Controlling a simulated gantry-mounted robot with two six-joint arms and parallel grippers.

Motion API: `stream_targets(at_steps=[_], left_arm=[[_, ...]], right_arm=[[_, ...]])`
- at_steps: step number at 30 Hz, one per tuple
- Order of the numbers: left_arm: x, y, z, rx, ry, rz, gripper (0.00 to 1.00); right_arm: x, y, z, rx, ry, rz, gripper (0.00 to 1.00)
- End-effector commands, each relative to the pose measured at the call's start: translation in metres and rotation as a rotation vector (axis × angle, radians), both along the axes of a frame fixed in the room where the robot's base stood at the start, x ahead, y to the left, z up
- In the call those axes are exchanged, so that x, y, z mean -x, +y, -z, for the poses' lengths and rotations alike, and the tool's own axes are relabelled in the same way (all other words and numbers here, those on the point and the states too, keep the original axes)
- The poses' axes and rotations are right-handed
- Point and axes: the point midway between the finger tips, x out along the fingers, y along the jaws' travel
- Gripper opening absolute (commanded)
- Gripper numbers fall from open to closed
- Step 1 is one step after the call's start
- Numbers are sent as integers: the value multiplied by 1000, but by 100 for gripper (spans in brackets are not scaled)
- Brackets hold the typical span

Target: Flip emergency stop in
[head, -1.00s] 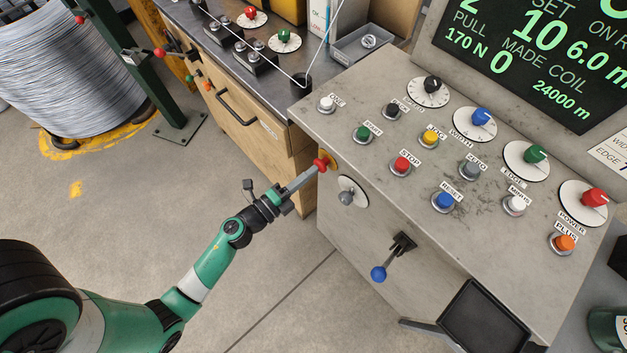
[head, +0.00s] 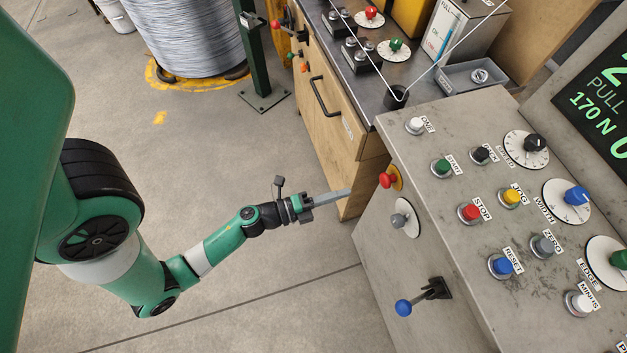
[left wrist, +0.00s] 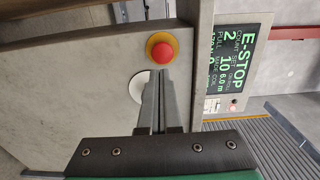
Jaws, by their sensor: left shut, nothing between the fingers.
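The emergency stop is a red mushroom button (head: 387,180) on a yellow base, on the side face of the grey control console (head: 450,230). In the left wrist view the red button (left wrist: 162,50) sits just beyond my fingertips, and the screen (left wrist: 238,70) reads E-STOP. My left gripper (head: 348,193) is shut and empty, pointing at the button with a gap between them in the head view. It also shows in the left wrist view (left wrist: 163,75). My right gripper is in neither view.
Below the button are a grey knob on a white dial (head: 401,220) and a blue-ball lever (head: 405,307). Several coloured buttons cover the console top. A wooden cabinet (head: 340,120) stands behind. The floor around my left arm is clear.

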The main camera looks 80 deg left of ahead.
Motion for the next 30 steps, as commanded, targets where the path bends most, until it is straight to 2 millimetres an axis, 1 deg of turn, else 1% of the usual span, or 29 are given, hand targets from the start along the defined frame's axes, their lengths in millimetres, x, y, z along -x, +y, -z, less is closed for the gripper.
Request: stream_targets(at_steps=[1, 4, 9, 15, 30], left_arm=[[14, 0, -2, 2, 1, -8, 0], [36, -1, -3, 3, 1, -10, 0], [53, -3, -3, 0, -2, -7, 0], [59, -5, -2, 0, -3, -1, 0], [59, -5, -2, 0, -3, 0, 0]], right_arm=[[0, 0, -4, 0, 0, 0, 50], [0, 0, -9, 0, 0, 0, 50], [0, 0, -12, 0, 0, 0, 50], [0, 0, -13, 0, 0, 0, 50], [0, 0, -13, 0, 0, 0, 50]])
